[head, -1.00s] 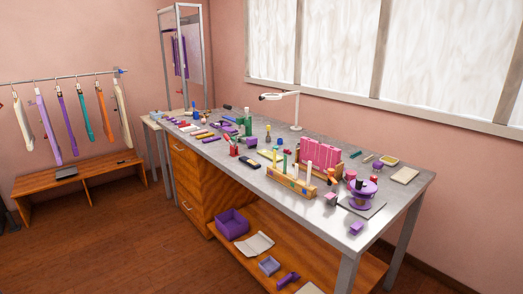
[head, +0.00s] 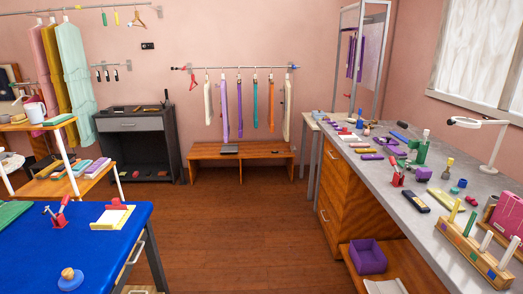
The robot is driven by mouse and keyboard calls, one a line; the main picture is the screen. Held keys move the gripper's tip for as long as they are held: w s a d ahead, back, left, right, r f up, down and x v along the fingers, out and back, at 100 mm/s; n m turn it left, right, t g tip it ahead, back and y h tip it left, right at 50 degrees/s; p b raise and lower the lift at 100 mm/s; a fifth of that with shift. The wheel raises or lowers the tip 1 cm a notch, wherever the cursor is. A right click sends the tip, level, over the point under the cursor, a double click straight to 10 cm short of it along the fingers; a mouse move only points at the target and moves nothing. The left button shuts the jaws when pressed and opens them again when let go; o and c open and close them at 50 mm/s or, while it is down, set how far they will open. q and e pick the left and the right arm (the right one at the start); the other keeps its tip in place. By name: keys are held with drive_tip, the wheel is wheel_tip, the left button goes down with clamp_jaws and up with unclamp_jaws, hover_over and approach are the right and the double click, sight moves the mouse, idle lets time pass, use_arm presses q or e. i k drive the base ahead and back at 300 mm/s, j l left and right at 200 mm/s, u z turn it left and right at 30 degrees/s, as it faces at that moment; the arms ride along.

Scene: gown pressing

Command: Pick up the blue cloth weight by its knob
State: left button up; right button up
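A small round weight with a blue base and a tan knob on top (head: 69,277) sits upright on the blue-topped table (head: 95,240) at the lower left of the head view, near the picture's bottom edge. It looks like the blue cloth weight. Its knob points up, and nothing touches it. Neither of my grippers shows in the head view.
A red tool (head: 60,214) and a yellow pad with a white sheet (head: 112,216) lie farther back on the blue table. The grey workbench (head: 395,190) at right is crowded. Open wooden floor (head: 230,240) lies between them.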

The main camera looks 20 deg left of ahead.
sight(70, 279)
drive_tip(key=i+u, duration=0.2)
drive_tip(key=u, duration=0.2)
drive_tip(key=i+u, duration=0.2)
drive_tip(key=u, duration=0.25)
drive_tip(key=i+l+u, duration=0.1)
drive_tip(key=u, duration=0.3)
drive_tip(key=i+u, duration=0.2)
drive_tip(key=u, duration=0.2)
drive_tip(key=i+l+u, duration=0.2)
drive_tip(key=u, duration=0.2)
drive_tip(key=i+l+u, duration=0.15)
drive_tip(key=u, duration=0.25)
